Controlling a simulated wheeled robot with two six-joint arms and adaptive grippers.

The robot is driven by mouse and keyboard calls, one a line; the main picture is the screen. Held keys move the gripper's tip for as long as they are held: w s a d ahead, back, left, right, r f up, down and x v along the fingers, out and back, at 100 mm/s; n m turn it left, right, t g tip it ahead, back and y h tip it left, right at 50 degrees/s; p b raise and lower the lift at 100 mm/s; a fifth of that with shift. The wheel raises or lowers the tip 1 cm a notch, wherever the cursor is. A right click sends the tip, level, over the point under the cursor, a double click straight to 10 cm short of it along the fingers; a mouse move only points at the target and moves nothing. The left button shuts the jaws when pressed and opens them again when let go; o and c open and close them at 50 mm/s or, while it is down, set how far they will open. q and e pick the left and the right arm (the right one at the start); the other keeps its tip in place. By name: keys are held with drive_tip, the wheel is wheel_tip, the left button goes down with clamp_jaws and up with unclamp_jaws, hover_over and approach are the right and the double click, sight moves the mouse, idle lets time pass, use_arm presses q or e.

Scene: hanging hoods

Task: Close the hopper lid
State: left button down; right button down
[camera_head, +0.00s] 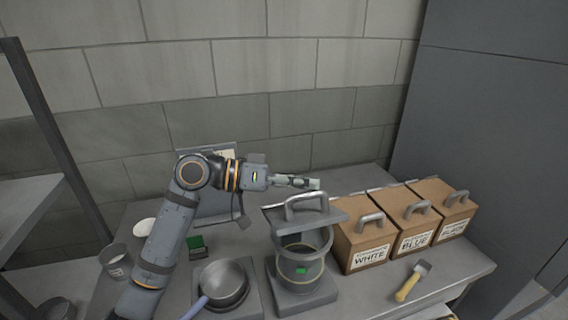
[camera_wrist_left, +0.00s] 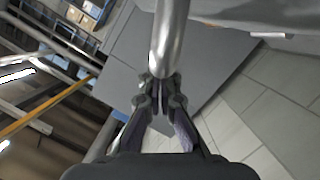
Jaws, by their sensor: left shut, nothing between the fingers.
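The hopper (camera_head: 300,272) is a grey round vessel on a square base, in the middle of the table in the head view. Its flat grey lid (camera_head: 330,217) has an arched metal handle (camera_head: 291,208). The lid sits raised over the rim, and the inside of the hopper shows below it. My left gripper (camera_head: 316,184) is shut and empty, just above and behind the handle. In the left wrist view the shut fingertips (camera_wrist_left: 161,88) are close to a metal bar (camera_wrist_left: 170,35) that looks like the handle; I cannot tell whether they touch.
Three brown boxes with handles (camera_head: 362,240) stand right of the hopper. A yellow-handled scraper (camera_head: 407,287) lies in front of them. A pan (camera_head: 223,281), a green item (camera_head: 196,243) and a cup (camera_head: 117,261) are to the left. A wall (camera_head: 230,115) stands behind.

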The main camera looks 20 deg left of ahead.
sight(324, 215)
use_arm(q)
drive_tip(key=s+f+m+b, duration=0.1)
drive_tip(key=s+d+f+m+b, duration=0.1)
drive_tip(key=shift+d+f+t+y, duration=0.15)
drive_tip(key=shift+f+t+y, duration=0.15)
drive_tip(key=shift+f+y, duration=0.1)
drive_tip(key=shift+s+d+f+m+t+y+b, duration=0.15)
drive_tip(key=shift+s+d+f+m+b, duration=0.15)
drive_tip(key=shift+f+m+b, duration=0.3)
drive_tip(key=shift+s+d+f+m+t+y+b, duration=0.2)
drive_tip(key=shift+s+f+m+b, duration=0.25)
drive_tip(key=shift+b, duration=0.2)
